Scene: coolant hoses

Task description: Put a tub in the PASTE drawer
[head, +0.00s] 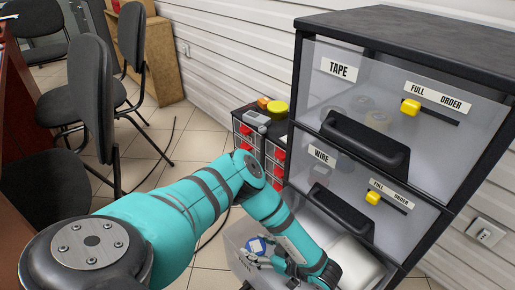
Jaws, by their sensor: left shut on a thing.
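My left gripper (279,260) reaches down into a pulled-out lower drawer (236,240) of the cabinet. It is shut on a small blue and white thing (256,246), which looks like a tub; the fingers hide part of it. A large white rounded thing (358,265) lies in the same drawer, right of my gripper and partly behind my wrist. My right gripper is not in view.
Above are the closed TAPE drawer (325,95) and WIRE drawer (318,195), with black handles and yellow sliders (410,107). A small red-drawered organiser (247,135) stands behind. Chairs (93,95) and a dark red desk (15,110) are at left.

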